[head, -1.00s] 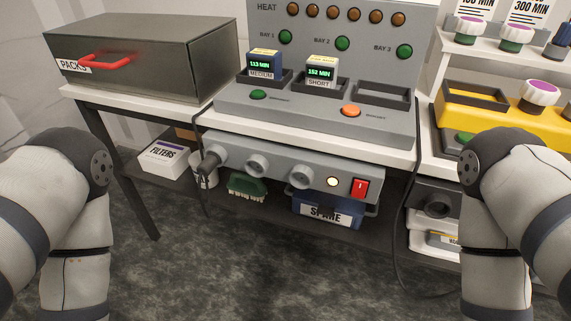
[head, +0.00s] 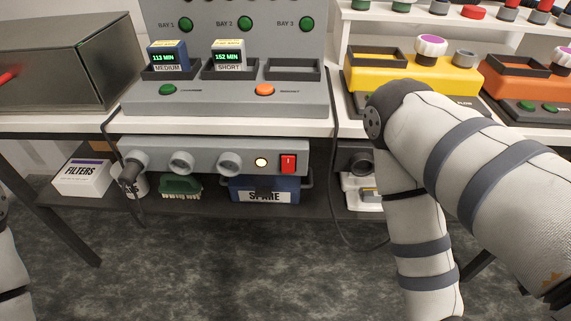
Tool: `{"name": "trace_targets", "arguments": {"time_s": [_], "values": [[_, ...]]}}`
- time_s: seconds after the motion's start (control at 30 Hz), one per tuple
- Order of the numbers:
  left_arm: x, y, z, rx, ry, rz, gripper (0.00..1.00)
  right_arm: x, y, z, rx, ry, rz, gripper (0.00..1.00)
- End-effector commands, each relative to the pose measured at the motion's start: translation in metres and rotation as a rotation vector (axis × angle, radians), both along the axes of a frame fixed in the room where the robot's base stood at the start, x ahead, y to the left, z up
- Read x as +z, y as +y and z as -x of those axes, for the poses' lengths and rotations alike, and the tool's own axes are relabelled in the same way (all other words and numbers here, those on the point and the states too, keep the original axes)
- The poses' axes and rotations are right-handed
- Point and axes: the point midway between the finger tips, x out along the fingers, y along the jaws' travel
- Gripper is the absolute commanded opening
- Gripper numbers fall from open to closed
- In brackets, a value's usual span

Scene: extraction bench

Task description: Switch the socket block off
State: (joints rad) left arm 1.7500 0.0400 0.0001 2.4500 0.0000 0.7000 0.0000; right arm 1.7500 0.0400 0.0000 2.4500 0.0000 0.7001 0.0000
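The grey socket block (head: 212,163) is mounted under the front edge of the bench. My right arm's links show at the right, to the right of the switch. Neither gripper is in view; only a sliver of my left arm shows at the left edge.
Above the block is a grey charging station (head: 225,98) with two timers in bays. A blue SPARE bin (head: 264,190), green brush (head: 180,187) and FILTERS box (head: 84,177) are on the lower shelf. A black cable (head: 336,200) hangs right of the switch. Space before the block is clear.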

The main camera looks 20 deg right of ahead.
Motion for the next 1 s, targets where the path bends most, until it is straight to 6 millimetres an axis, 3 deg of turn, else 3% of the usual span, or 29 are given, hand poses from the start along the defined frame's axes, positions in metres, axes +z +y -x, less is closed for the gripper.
{"name": "trace_targets", "arguments": {"time_s": [0.4, 0.43, 0.6, 1.0], "values": [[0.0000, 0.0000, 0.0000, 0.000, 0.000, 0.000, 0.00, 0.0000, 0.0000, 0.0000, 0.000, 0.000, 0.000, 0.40], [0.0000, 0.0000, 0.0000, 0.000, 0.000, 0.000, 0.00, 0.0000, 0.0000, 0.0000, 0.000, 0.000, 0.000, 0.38], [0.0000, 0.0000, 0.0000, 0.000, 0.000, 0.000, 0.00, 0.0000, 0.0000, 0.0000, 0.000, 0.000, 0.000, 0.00], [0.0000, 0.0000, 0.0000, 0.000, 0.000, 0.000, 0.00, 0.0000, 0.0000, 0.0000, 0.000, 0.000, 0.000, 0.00]]}}
